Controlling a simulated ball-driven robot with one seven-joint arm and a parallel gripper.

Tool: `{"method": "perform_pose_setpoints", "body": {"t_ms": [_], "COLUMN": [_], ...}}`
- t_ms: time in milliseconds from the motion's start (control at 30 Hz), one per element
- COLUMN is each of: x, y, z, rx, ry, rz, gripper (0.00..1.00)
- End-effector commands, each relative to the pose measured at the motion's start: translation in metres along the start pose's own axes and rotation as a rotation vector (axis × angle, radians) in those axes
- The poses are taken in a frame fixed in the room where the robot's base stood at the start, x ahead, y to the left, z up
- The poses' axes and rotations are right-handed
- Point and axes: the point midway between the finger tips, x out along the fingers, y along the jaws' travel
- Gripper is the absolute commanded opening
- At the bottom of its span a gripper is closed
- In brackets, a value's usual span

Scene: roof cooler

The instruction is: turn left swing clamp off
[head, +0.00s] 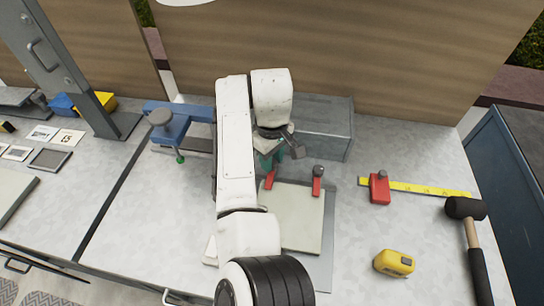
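Two red swing clamps stand at the far edge of a pale plate (302,235). The left clamp (271,179) shows only as a red bar below my wrist; its upper part is hidden. The right clamp (317,186) is in plain view, a red bar with a dark round knob at its far end. My gripper (270,160) is at the left clamp, pointing down. Teal parts show there beneath my wrist. My arm covers much of it, so I cannot tell whether the fingers touch the clamp or are open or shut.
A grey block (322,125) stands close behind and right of my wrist. A blue vise (182,122) is to the left. A yellow ruler (425,189) with a red slider (380,188), a yellow tape measure (394,263) and a hammer (467,220) lie right. Bench between them is clear.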

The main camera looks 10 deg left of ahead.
Motion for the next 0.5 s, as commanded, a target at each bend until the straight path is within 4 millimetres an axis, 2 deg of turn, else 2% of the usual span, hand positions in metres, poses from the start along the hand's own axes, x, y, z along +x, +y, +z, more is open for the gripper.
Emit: {"method": "perform_pose_setpoints", "body": {"t_ms": [67, 300, 500], "x": [-0.0001, -0.0002, -0.0006], "y": [0.0000, 0.0000, 0.0000], "z": [0.0000, 0.0000, 0.0000], "rx": [0.000, 0.000, 0.008], "ry": [0.000, 0.000, 0.000], "rz": [0.000, 0.000, 0.000], "gripper": [0.24, 0.01, 0.00]}}
